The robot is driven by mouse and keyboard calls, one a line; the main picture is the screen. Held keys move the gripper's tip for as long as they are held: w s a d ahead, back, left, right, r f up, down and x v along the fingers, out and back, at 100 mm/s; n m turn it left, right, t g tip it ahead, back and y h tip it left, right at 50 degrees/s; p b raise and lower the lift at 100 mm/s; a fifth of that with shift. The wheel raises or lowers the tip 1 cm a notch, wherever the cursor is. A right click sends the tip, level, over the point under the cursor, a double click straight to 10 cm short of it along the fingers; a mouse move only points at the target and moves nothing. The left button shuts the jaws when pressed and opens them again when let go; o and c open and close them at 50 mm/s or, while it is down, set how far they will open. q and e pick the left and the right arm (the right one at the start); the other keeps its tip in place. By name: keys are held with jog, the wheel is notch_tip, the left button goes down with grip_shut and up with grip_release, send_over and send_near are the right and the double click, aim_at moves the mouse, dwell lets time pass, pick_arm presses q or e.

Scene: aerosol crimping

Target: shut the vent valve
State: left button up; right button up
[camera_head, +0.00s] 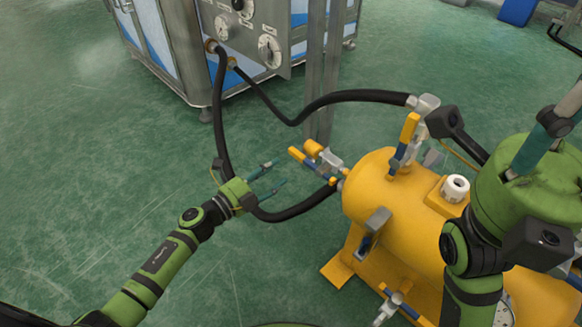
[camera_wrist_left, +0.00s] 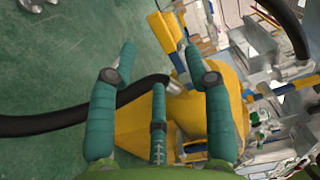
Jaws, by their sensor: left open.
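A yellow tank (camera_head: 375,185) bears several lever valves, and I cannot tell for sure which is the vent valve. One valve (camera_head: 330,160) with yellow handles sits at the tank's left end, by a black hose. Another, with an upright yellow lever (camera_head: 409,128), stands on top. A third (camera_head: 391,303) is low at the front. My left gripper (camera_head: 277,172) is open and empty, left of the end valve and apart from it. In the left wrist view its fingers (camera_wrist_left: 165,82) are spread, with a yellow lever (camera_wrist_left: 164,31) beyond them. My right arm hides the tank's right part.
Black hoses (camera_head: 222,120) run from a blue and white cabinet (camera_head: 180,45) to the tank; one passes close behind my left gripper. A grey post (camera_head: 316,70) stands behind the end valve. The green floor (camera_head: 90,150) at left is clear.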

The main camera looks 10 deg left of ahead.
pick_arm(q)
jog(key=b+x, duration=0.2)
jog(key=x, duration=0.4)
jog(key=shift+w+d, duration=0.2)
jog(key=shift+w, duration=0.15)
jog(key=shift+c, duration=0.4)
grip_shut()
